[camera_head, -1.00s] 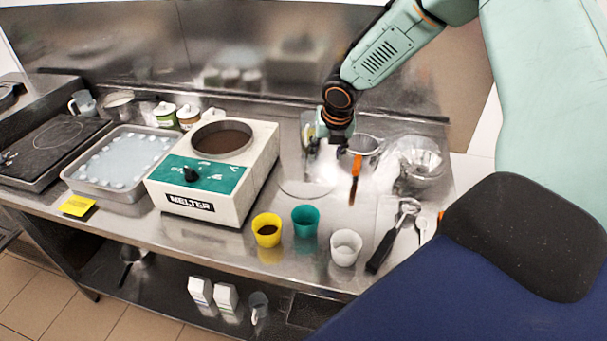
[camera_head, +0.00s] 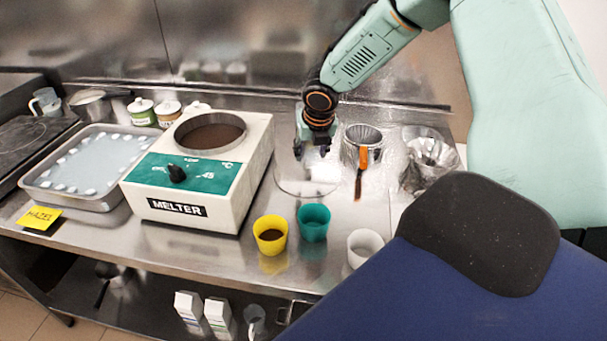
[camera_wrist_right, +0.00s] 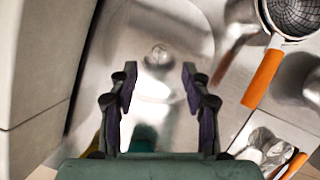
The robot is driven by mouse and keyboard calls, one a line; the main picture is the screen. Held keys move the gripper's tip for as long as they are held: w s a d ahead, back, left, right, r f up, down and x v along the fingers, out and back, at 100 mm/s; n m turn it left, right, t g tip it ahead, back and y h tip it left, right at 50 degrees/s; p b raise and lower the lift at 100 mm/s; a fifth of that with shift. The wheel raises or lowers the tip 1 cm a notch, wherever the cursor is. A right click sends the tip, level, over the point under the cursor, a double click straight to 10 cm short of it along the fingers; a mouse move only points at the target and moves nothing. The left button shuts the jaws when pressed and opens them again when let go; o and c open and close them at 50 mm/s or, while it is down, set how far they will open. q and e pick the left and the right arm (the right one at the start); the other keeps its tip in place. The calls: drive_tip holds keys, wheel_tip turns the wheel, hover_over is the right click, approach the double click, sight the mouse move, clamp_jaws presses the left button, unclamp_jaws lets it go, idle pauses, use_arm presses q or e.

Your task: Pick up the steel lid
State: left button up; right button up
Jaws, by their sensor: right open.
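The steel lid (camera_head: 296,186) is a shiny round disc lying flat on the steel counter, right of the melter. In the right wrist view the lid (camera_wrist_right: 180,30) shows a small round knob (camera_wrist_right: 158,55) at its middle. My right gripper (camera_head: 312,152) is open and empty, pointing down above the lid. In the wrist view the two fingertips of my right gripper (camera_wrist_right: 159,82) stand apart on either side of the knob's line, with the knob just beyond them. I see no contact with the lid. My left gripper is not in view.
The melter (camera_head: 240,185) stands close left of the lid. A strainer with an orange handle (camera_head: 363,158) lies close on its right, with a fluted steel bowl (camera_head: 430,155) beyond. Yellow (camera_head: 270,247), teal (camera_head: 313,234) and white (camera_head: 362,255) cups stand in front.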

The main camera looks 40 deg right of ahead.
sight(309, 166)
drive_tip(key=shift+s+d+f, duration=0.1)
drive_tip(key=shift+d+f, duration=0.3)
drive_tip(key=shift+f, duration=0.4)
drive_tip(key=w+f, duration=0.1)
drive_tip(key=f, duration=0.2)
drive_tip(key=w+f, duration=0.1)
drive_tip(key=shift+w+f+b, duration=0.25)
drive_tip(key=shift+w+b, duration=0.05)
drive_tip(key=shift+b, duration=0.1)
drive_tip(key=shift+s+d+r, duration=0.1)
drive_tip(key=shift+s+d, duration=0.15)
drive_tip(key=shift+s, duration=0.1)
drive_tip(key=shift+w+a, duration=0.2)
drive_tip(key=shift+w, duration=0.1)
drive_tip(key=c, duration=0.6)
drive_tip(key=shift+s+d, duration=0.15)
drive_tip(key=shift+s, duration=0.05)
clamp_jaws()
